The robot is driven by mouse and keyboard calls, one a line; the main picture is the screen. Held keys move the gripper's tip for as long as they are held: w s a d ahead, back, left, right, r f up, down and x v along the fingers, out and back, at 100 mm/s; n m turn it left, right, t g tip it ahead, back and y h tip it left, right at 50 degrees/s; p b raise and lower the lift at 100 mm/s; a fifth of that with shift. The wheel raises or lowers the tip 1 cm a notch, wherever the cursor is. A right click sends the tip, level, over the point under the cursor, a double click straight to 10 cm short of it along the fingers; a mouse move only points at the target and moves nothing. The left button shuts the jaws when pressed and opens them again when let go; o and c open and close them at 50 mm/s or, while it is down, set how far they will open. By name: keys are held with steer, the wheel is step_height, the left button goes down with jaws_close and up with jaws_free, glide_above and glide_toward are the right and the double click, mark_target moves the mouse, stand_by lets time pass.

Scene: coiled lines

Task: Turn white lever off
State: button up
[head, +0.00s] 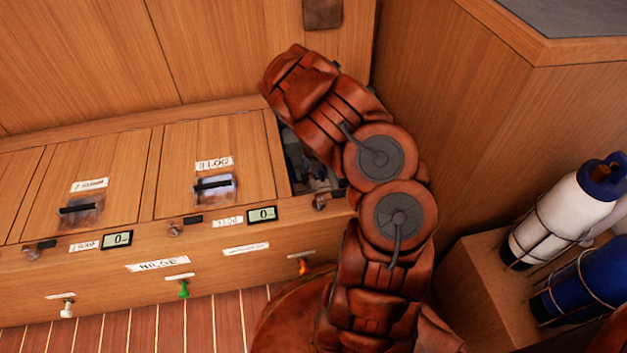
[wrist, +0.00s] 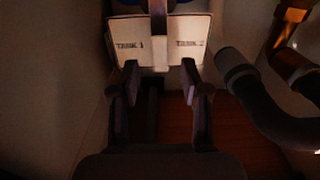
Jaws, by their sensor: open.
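In the wrist view a white plate (wrist: 125,42) carries the labels TANK 1 and TANK 2. A pale upright bar (wrist: 158,45) runs down its middle between the labels; it may be the white lever, but the dim light leaves this unclear. My gripper (wrist: 160,72) is open, its fingertips apart on either side of the bar's lower end at the plate's bottom edge. I cannot tell whether they touch anything. In the head view my arm reaches into an open compartment and hides most of it. A small white knob (head: 67,308) is on the bench front at lower left.
A thick dark pipe (wrist: 250,95) is close right of the gripper. Pale walls flank it. The wooden bench (head: 90,263) has closed lids, a green knob (head: 184,289) and an orange knob (head: 303,266). Bottles (head: 570,205) stand in a rack at right.

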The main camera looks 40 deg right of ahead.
mark_target(314, 185)
step_height(314, 185, up, 9)
steer(key=shift+r, duration=0.2)
stand_by(0.3)
stand_by(0.5)
